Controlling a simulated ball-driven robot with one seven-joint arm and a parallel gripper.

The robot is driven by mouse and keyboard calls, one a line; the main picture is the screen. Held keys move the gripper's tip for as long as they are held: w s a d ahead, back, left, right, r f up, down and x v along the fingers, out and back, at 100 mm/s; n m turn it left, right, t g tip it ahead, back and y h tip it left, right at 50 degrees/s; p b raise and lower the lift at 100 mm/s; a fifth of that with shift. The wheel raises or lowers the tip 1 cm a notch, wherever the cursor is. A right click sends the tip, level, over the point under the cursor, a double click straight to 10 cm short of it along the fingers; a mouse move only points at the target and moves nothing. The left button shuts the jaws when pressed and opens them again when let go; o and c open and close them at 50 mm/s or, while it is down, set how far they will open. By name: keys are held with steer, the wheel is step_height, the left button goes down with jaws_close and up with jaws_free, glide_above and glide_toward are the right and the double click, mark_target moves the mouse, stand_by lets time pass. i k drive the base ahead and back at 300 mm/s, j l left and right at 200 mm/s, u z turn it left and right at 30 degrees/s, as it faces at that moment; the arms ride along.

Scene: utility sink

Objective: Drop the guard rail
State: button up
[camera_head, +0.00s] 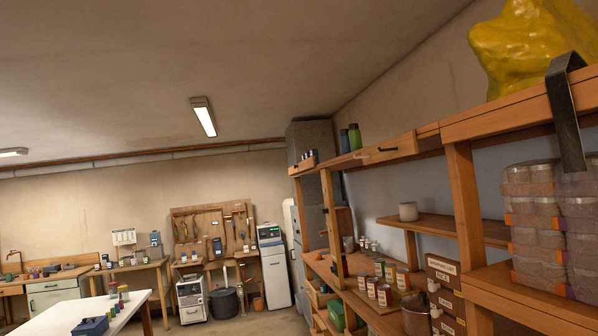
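My gripper is not in view. No part is plainly marked as the guard rail. The likeliest is a raised wooden board (384,149) along the front edge of the upper shelf at the right, with a small pale fitting and a dark bar on its face. It stands upright and looks level with the shelf front. A dark and a green container (354,137) stand behind its far end. A dark bent metal strip (566,112) hangs over the shelf's front edge at the far right.
A yellow lumpy object (530,45) lies on the upper shelf. Stacked lidded containers (535,225), several tins (384,295) and a pot (415,315) fill lower shelves. A white table (85,316) stands lower left. A pegboard, benches and a white cabinet (273,275) line the back wall.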

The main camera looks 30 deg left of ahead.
mark_target(309, 163)
steer(key=i+j+u, duration=0.7)
steer(key=i, duration=0.25)
steer(key=i+j+u, duration=0.35)
steer(key=i, duration=0.15)
steer(key=i+u, duration=0.4)
steer(key=i, duration=1.65)
steer(key=i+j, duration=0.1)
steer(key=i, duration=1.4)
steer(key=i+z, duration=0.1)
steer(key=i, duration=1.35)
steer(key=j, duration=0.1)
